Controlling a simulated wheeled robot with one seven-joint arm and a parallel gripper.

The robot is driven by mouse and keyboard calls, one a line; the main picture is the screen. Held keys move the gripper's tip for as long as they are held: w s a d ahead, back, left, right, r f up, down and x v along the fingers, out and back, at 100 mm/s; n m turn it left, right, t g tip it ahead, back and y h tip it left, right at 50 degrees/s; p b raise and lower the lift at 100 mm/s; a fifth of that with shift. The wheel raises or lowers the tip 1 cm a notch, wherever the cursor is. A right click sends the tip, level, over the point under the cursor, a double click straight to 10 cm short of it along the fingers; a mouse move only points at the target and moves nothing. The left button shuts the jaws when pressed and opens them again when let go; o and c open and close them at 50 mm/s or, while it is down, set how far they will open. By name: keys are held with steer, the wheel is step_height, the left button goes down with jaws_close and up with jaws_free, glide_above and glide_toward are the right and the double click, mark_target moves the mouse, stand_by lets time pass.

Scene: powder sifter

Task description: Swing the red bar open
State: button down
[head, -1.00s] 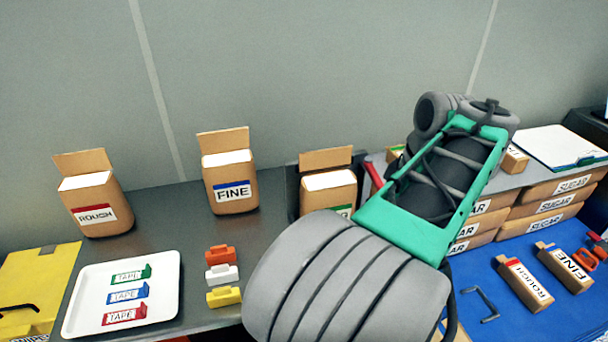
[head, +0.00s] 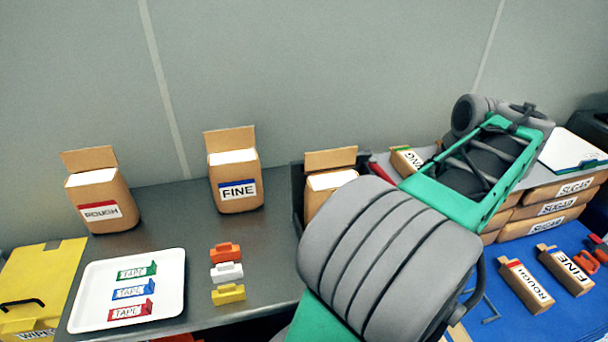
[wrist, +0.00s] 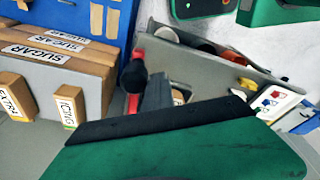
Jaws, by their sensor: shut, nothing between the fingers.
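The red bar (head: 380,172) shows as a short sloping red piece beside the dark housing in the head view, mostly hidden by my arm. In the wrist view, a red part (wrist: 132,104) shows below a round black knob (wrist: 133,75), beside the grey housing (wrist: 212,62). My gripper (wrist: 156,88) appears as a dark narrow finger shape just right of the knob, close to the red part. It is shut and empty. Whether it touches the bar cannot be told. The head view hides my fingers behind the arm.
Paper bags marked ROUGH (head: 101,196) and FINE (head: 234,182) stand left of the housing. A white tray (head: 76,318) holds tape labels. Stacked sugar packs (head: 548,219) are at the right, beside a blue mat (head: 570,325). Icing (wrist: 68,105) stands near my gripper.

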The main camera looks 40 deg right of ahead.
steer(key=shift+s+d+r, duration=0.2)
steer(key=shift+d, duration=0.1)
step_height(320, 180, up, 9)
steer(key=p, duration=0.8)
steer(key=shift+w+a+f+p, duration=0.15)
steer(key=shift+a+p, duration=0.15)
steer(key=shift+p, duration=0.1)
